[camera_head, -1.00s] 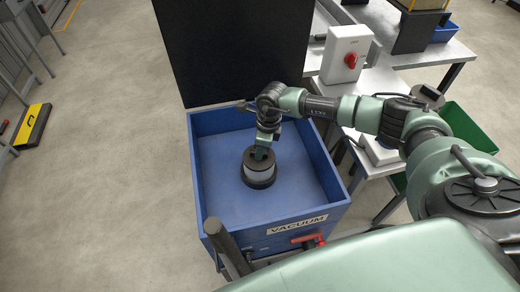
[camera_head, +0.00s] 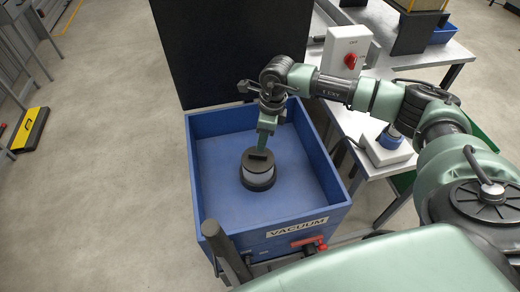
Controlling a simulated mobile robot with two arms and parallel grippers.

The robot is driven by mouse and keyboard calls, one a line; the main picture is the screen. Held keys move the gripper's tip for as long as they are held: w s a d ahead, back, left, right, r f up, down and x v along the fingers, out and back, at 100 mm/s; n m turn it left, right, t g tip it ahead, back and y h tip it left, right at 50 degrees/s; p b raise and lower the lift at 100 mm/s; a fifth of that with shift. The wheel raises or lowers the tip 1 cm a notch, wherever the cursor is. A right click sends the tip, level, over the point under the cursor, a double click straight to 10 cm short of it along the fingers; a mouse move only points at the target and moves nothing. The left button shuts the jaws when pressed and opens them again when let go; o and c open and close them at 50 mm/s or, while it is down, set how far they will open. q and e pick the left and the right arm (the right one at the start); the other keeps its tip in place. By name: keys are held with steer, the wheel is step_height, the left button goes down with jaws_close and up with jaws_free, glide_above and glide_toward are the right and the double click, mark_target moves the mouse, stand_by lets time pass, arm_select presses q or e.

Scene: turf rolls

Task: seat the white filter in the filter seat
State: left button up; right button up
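The white filter (camera_head: 259,174) is a short white cylinder with a black top and a raised black grip. It stands upright inside the blue vacuum box (camera_head: 334,207). A wider black ring, seemingly the filter seat (camera_head: 259,185), surrounds its bottom; whether the filter is fully down in it cannot be told. My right gripper (camera_head: 264,144) points down just above the filter's top, near the raised grip. Its fingers are seen edge-on, so their opening is unclear. My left gripper is not in view.
A black lid panel (camera_head: 235,50) stands up behind the box. A red-handled valve (camera_head: 309,241) is on its front. At right are a white switch box with a red knob (camera_head: 346,48), a grey bench and a white device with a blue part (camera_head: 388,148).

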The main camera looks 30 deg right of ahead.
steer(key=shift+s+d+r+b, duration=0.1)
steer(key=shift+d+r+b, duration=0.1)
steer(key=shift+r, duration=0.95)
steer(key=shift+s+d+r+b, duration=0.1)
steer(key=shift+r+b, duration=0.05)
steer(key=shift+r, duration=1)
steer(key=shift+f, duration=0.1)
